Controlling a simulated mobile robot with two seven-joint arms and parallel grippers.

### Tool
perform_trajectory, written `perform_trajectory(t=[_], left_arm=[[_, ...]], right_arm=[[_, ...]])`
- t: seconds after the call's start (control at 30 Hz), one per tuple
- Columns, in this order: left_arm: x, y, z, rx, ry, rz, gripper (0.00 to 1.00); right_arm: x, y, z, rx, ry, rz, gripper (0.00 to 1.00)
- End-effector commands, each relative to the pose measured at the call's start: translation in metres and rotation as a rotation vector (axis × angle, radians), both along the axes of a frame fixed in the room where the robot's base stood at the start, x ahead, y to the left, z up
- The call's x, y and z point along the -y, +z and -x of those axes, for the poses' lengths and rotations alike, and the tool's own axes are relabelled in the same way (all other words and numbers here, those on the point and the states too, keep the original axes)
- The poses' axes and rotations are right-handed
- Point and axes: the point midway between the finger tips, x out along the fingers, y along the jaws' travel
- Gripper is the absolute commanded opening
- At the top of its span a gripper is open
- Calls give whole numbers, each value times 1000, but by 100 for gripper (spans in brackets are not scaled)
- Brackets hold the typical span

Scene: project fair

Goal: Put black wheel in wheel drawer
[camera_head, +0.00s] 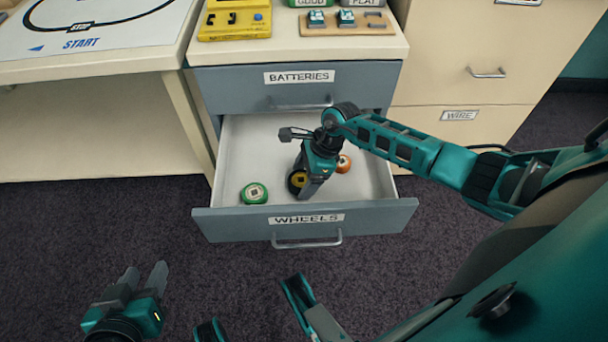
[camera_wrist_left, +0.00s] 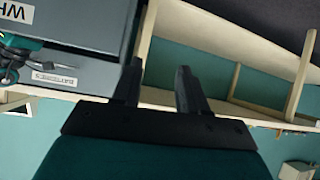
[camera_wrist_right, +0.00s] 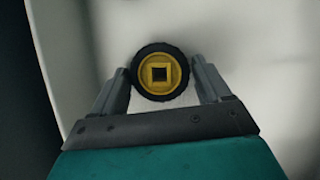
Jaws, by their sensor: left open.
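The wheel drawer (camera_head: 305,219), labelled WHEELS, is pulled open. My right gripper (camera_head: 304,184) reaches down into it, right of its middle. It is shut on the black wheel (camera_head: 293,182), a black tyre with a yellow hub. In the right wrist view the black wheel (camera_wrist_right: 161,92) sits between both fingers, over the pale drawer floor. I cannot tell whether the wheel touches the floor. My left gripper (camera_head: 146,276) is open and empty, low at the left, in front of the drawer. The left wrist view shows its spread fingers (camera_wrist_left: 160,85) with nothing between them.
A green wheel (camera_head: 254,193) lies at the drawer's front left. An orange wheel (camera_head: 343,163) lies behind my right gripper. The batteries drawer (camera_head: 300,85) above is shut. A yellow device (camera_head: 235,20) stands on the cabinet top. The drawer's left part has free floor.

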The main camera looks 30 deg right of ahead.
Motion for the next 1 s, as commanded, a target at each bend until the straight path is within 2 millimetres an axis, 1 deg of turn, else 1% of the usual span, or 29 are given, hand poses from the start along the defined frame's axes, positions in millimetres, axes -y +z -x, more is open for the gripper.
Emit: perform_trajectory(t=[0.03,0.13,0.17,0.37,0.47,0.57,0.73,0.9,1.0], left_arm=[[0,0,0,0,0,0,43],[0,0,0,0,0,0,43],[0,0,0,0,0,0,43],[0,-1,1,-2,0,-1,43],[0,-2,2,-4,0,0,43],[-1,4,3,-7,1,-1,43],[-3,15,4,-1,10,-2,43],[-8,16,5,-4,19,-13,43],[-12,17,5,-3,23,-18,43]], right_arm=[[0,0,0,0,0,0,82],[0,0,0,0,0,0,91],[0,0,0,0,0,-1,93],[0,0,0,0,0,-1,93],[0,4,0,2,1,-1,93],[5,18,1,3,1,2,93],[19,52,5,3,2,4,93],[32,85,10,3,1,3,93],[37,99,12,1,1,2,93]])
